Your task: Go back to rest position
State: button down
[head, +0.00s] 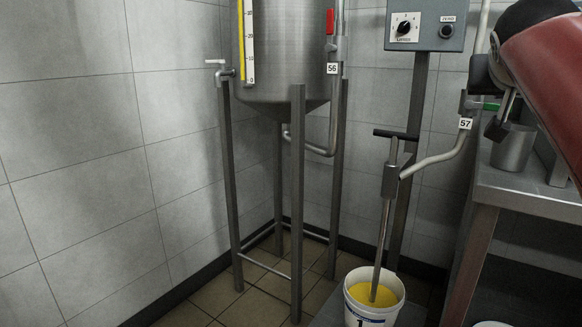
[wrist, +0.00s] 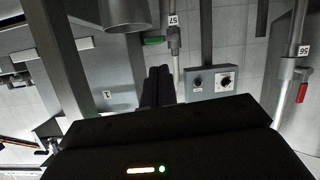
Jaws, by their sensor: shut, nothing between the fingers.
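My gripper (wrist: 158,72) shows in the wrist view as two dark fingers side by side, shut with nothing between them. Its wide black body fills the bottom of that view. The wrist picture is upside down. The fingers point toward the tiled wall, between the grey control box (wrist: 210,84) and a metal cylinder (wrist: 125,14) at the top. In the head view my red and black arm comes in at the upper right, above the steel table; the fingers cannot be made out clearly there.
A steel tank (head: 285,50) on legs stands in the corner. A steel table (head: 530,195) holding a metal pot (head: 512,150) is at right. The left floor is clear.

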jog(key=s+a+f+n+g+y+p, duration=0.1)
jog(key=s+a+f+g+y+p, duration=0.1)
jog(key=s+a+f, duration=0.4)
jog(key=s+a+f+n+g+y+p, duration=0.2)
jog(key=s+a+f, duration=0.4)
jog(key=f, duration=0.9)
jog(key=s+a+f+n+g+y+p, duration=0.2)
jog(key=s+a+f, duration=0.4)
jog(key=f, duration=0.5)
jog(key=shift+s+a+y, duration=0.35)
jog(key=shift+s+y, duration=0.45)
jog(key=shift+s, duration=0.05)
